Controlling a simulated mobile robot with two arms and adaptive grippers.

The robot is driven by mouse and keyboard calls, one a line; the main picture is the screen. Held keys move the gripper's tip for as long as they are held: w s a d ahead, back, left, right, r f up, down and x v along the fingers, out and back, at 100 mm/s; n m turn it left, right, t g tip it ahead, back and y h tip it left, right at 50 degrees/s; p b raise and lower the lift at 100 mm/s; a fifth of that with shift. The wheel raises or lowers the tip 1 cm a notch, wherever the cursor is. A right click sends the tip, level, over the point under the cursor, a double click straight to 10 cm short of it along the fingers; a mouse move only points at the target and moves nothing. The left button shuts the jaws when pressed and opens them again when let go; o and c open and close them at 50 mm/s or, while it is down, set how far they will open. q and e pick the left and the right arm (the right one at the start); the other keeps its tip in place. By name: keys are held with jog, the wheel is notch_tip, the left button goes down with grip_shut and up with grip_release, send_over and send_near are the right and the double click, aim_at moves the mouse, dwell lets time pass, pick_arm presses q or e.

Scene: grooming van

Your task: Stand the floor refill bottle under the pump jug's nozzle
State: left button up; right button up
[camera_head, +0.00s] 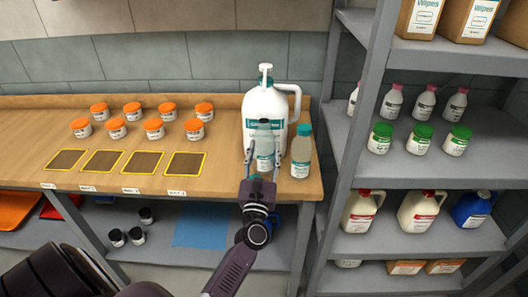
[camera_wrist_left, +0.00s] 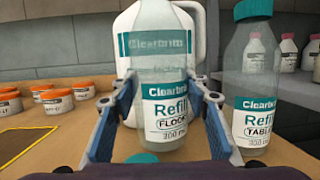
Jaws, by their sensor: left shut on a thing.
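The floor refill bottle (camera_head: 264,149) is clear with a white and teal label; "Refill FLOOR" shows in the left wrist view (camera_wrist_left: 166,105). My left gripper (camera_head: 263,158) is shut on it, one finger on each side. The bottle is upright, in front of the white pump jug (camera_head: 282,107), overlapping its label. The jug's pump head (camera_head: 265,68) is at its top. The bottle's top is cut off in the wrist view, and I cannot tell whether its base touches the table or its mouth is under the nozzle. My right gripper is not in view.
A second refill bottle with a teal cap, marked "TABLE" (camera_head: 301,152), stands close on the right. A teal round thing (camera_wrist_left: 142,158) lies below the held bottle. Orange-lidded jars (camera_head: 154,128) and yellow-edged mats (camera_head: 102,160) are left. A grey shelf rack (camera_head: 350,125) rises right.

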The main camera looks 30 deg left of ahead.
pick_arm(q)
jog(key=shift+f, duration=0.35)
jog(key=o, duration=1.2)
jog(key=shift+o, duration=0.2)
jog(key=shift+r+p, duration=0.4)
jog(key=shift+r, duration=0.15)
jog(key=b+v, duration=0.3)
jog(key=v, duration=0.9)
